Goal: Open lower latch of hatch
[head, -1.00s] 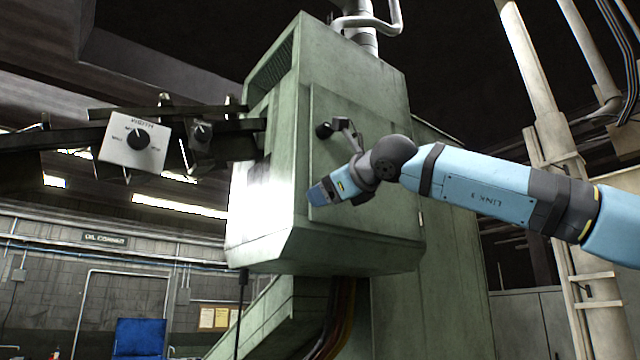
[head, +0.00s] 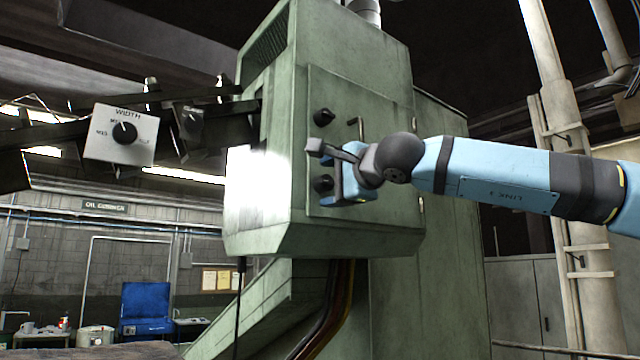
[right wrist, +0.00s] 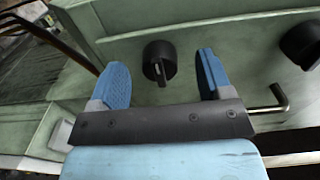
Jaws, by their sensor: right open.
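The green hatch (head: 385,110) is closed on the front of the machine. Its lower latch, a black knob (head: 323,184), sits near the bottom left corner; it also shows in the right wrist view (right wrist: 160,60). The upper latch (head: 323,118), a similar knob, is above it and shows at the right in the wrist view (right wrist: 302,45). My right gripper (head: 337,184) is open at the lower latch. In the right wrist view its blue fingers (right wrist: 162,70) stand on either side of the latch, with visible gaps. My left gripper is not in view.
A bent metal handle (head: 358,127) sticks out from the hatch, close to my right gripper; it shows beside one finger in the right wrist view (right wrist: 272,100). A dial box marked WIDTH (head: 122,135) hangs at the left. A pale post (head: 550,100) stands at the right.

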